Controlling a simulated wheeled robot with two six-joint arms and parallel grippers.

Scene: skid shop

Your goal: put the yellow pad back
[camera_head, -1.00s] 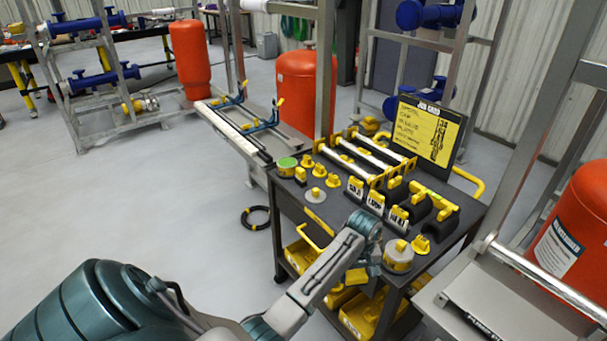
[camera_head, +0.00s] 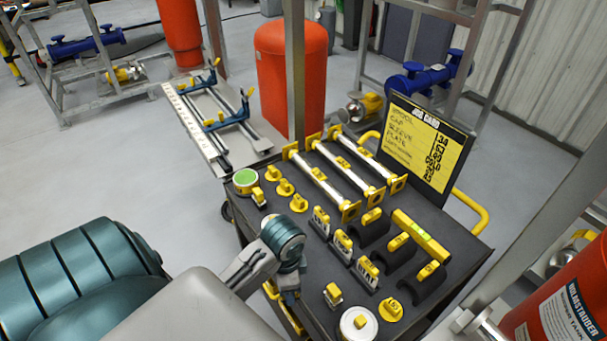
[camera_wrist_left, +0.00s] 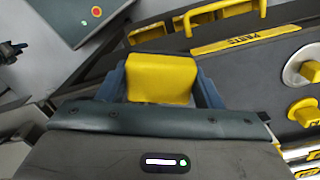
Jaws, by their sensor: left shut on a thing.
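The yellow pad (camera_wrist_left: 162,78) is a small rounded block in the left wrist view. My left gripper (camera_wrist_left: 160,92) is shut on it, with a blue-grey finger on each side. In the head view my left wrist (camera_head: 284,240) is over the near left edge of the dark cart top (camera_head: 312,280). There the fingers are largely hidden behind the wrist, and I cannot make out the pad. My right gripper is not in view.
The cart top holds silver spools (camera_head: 320,183), small yellow-knobbed caps (camera_head: 299,203), black saddles (camera_head: 428,285), white-faced blocks (camera_head: 342,243) and a round white tin (camera_head: 358,323). A job card (camera_head: 425,148) stands behind. An orange tank (camera_head: 575,300) is at right.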

